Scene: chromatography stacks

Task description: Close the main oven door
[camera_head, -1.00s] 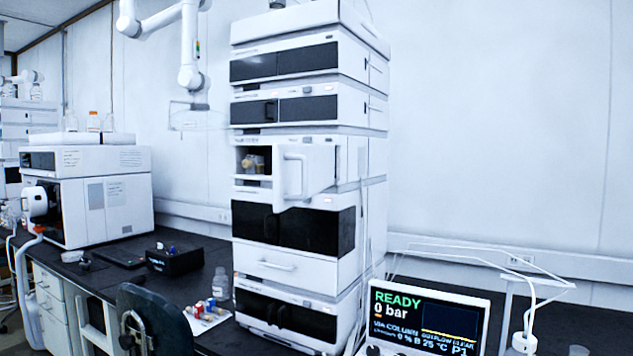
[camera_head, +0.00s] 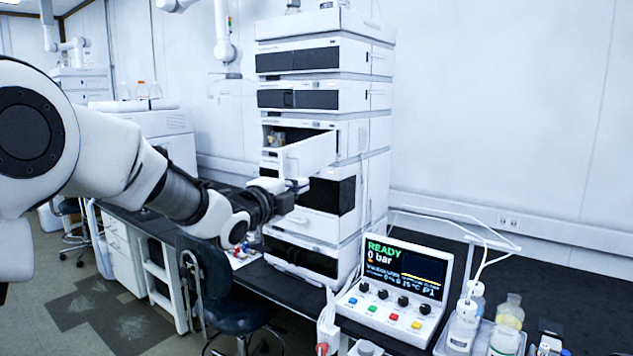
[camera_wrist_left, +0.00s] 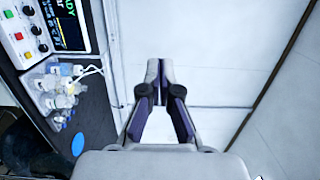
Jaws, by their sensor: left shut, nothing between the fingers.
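The main oven door (camera_head: 308,155) is a white panel on the middle unit of the tall instrument stack. My left gripper (camera_head: 300,186) is just below the door in the head view, in front of the stack. Whether it touches the door cannot be told. In the left wrist view my left gripper (camera_wrist_left: 159,70) has its fingertips together with nothing between them, and the door does not show there. My right gripper is not in view.
A control unit with a READY screen (camera_head: 393,262) stands right of the stack on the dark bench. Bottles (camera_head: 507,315) stand in the lower right. A dark chair (camera_head: 235,290) is in front of the bench.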

